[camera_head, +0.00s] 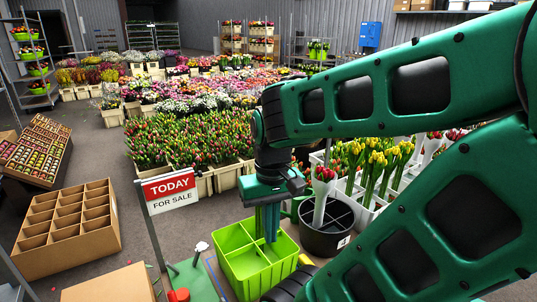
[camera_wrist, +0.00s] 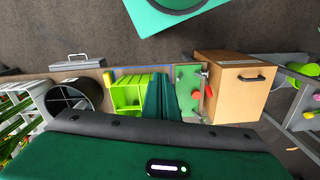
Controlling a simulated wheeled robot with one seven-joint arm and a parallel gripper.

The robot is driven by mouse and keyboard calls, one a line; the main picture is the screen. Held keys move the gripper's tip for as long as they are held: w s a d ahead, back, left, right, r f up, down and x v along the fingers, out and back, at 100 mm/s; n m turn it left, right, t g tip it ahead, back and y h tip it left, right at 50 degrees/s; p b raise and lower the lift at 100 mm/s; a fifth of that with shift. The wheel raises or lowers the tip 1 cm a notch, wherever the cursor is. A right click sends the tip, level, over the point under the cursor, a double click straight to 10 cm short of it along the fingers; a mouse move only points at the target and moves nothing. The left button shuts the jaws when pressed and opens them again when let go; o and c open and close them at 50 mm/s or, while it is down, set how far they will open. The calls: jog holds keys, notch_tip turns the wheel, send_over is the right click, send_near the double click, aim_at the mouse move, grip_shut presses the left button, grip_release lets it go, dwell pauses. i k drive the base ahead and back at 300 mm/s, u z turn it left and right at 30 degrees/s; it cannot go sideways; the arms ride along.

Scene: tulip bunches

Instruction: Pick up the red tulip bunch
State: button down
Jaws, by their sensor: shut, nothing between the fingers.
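A red tulip bunch (camera_head: 324,174) in a white wrap stands upright in a black bucket (camera_head: 326,240), right of my gripper in the head view. My gripper (camera_head: 267,238) points down over the lime-green divided crate (camera_head: 243,283), apart from the bunch. Its fingers are shut with nothing between them. In the wrist view, the shut fingers (camera_wrist: 162,100) show beside the green crate (camera_wrist: 127,93). The black bucket (camera_wrist: 74,97) is at the left there, and I cannot make out the red bunch in it. More red tulips (camera_head: 433,135) show behind my arm.
Yellow tulips (camera_head: 376,160) in white holders stand behind the black bucket. A "TODAY FOR SALE" sign (camera_head: 170,190) stands left of my gripper. A cardboard divider box (camera_head: 70,240) lies at left. My arm covers much of the right side. Grey floor is clear between box and sign.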

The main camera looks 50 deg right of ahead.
aim_at(324, 180)
jog(key=z, duration=3.6)
jog(key=i, duration=2.05)
jog(key=u, duration=1.45)
